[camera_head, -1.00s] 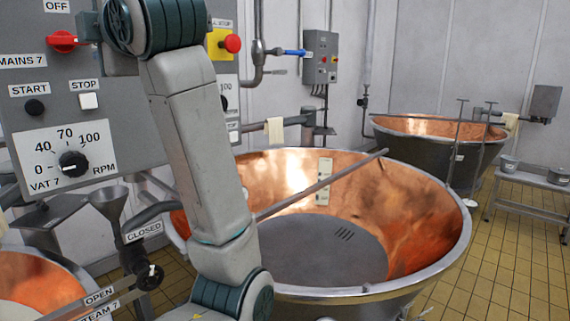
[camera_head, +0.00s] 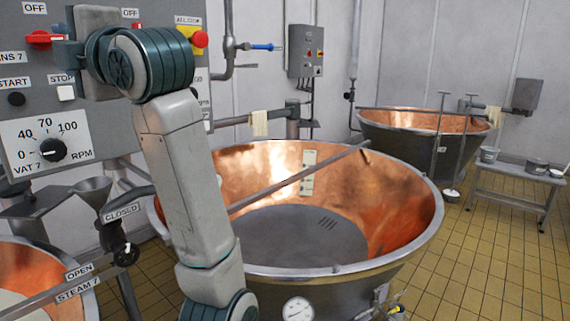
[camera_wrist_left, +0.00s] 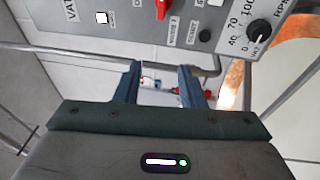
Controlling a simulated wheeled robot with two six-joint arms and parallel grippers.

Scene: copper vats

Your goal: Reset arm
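My right gripper is in neither view.
A large copper vat (camera_head: 398,225) with a bar across it fills the middle. A second vat (camera_head: 400,143) stands behind it. A low metal bench (camera_head: 515,190) is at right. Another vat (camera_head: 40,270) is at lower left. Tiled floor (camera_head: 480,270) is free at right.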

